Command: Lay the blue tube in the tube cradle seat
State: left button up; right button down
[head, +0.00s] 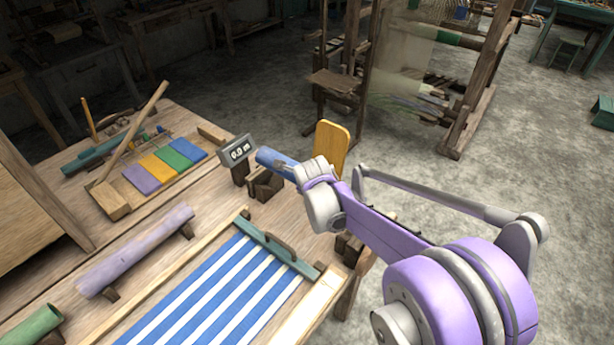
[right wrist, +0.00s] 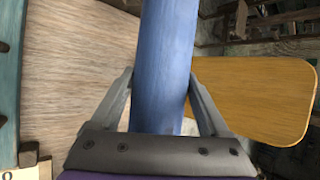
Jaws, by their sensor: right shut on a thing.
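The blue tube (head: 273,160) is in the jaws of my right gripper (head: 302,174), near the table's far right corner. The right wrist view shows the blue tube (right wrist: 166,60) running lengthwise between the two fingers of the right gripper (right wrist: 163,85). A dark wooden block with a notch, seemingly the tube cradle seat (head: 264,188), stands just below the tube in the head view. The gripper hides part of the tube, and I cannot tell whether the tube touches the seat. My left gripper is not in view.
A small display (head: 237,150) stands left of the seat. A yellow board (head: 332,146) is behind the gripper. Blue-and-white striped cloth (head: 215,295) lies in front, with a purple tube (head: 135,250) and a green tube (head: 31,327) to the left.

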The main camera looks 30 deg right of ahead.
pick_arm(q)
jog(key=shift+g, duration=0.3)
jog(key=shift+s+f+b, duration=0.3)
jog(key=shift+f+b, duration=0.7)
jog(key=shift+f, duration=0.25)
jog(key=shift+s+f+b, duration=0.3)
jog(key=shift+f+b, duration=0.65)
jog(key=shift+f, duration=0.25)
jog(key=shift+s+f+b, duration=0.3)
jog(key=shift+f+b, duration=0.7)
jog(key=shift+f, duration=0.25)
pick_arm(e)
jog(key=shift+f, duration=4.75)
jog(key=shift+w, duration=0.1)
grip_release()
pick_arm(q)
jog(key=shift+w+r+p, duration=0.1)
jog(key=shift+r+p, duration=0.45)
pick_arm(e)
jog(key=v, duration=1.1)
